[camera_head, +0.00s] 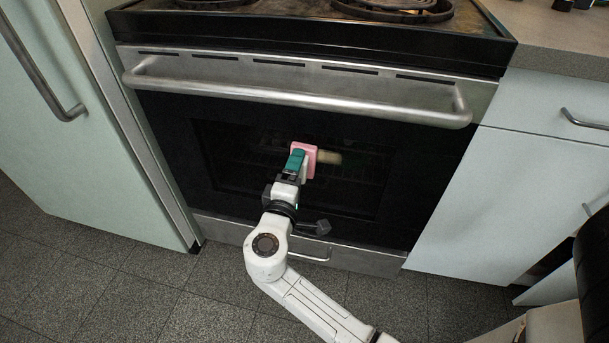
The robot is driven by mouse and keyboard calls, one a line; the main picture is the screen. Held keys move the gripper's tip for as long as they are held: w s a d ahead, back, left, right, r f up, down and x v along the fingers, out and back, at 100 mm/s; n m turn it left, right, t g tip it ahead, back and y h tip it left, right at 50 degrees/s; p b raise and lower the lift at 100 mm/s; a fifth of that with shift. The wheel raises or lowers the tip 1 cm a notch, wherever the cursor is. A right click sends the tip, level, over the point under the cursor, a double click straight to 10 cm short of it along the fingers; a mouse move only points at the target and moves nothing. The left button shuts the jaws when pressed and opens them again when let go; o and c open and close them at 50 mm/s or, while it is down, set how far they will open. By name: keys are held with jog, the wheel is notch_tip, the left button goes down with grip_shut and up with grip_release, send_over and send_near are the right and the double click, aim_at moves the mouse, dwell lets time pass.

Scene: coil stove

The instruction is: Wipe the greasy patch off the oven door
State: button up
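The oven door (160,150) is closed, with a dark glass front. A pale yellowish greasy patch (331,158) shows on the glass just right of the pink pad. A scrubber with a pink pad (311,161) and a teal handle (295,160) is at the door. Its pad faces the glass and looks to be touching or very near it, beside the patch's left end. My gripper (289,179) is shut on the teal handle from below. The pad hides any part of the patch behind it.
A horizontal steel door handle (300,97) juts out above the pad. A drawer handle (310,256) is below the door. A pale green fridge (85,140) stands at the left, white cabinets (500,200) at the right. The tiled floor (110,290) in front is clear at left.

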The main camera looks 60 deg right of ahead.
jog(key=shift+w, duration=0.15)
jog(key=shift+p+v, duration=0.4)
jog(key=shift+v, duration=2.6)
jog(key=v, duration=0.3)
jog(key=shift+d+r+p, duration=0.1)
jog(key=shift+p, duration=0.2)
jog(key=r+x, duration=0.1)
jog(key=x, duration=0.6)
jog(key=shift+r+p, duration=0.3)
jog(key=shift+p, duration=0.15)
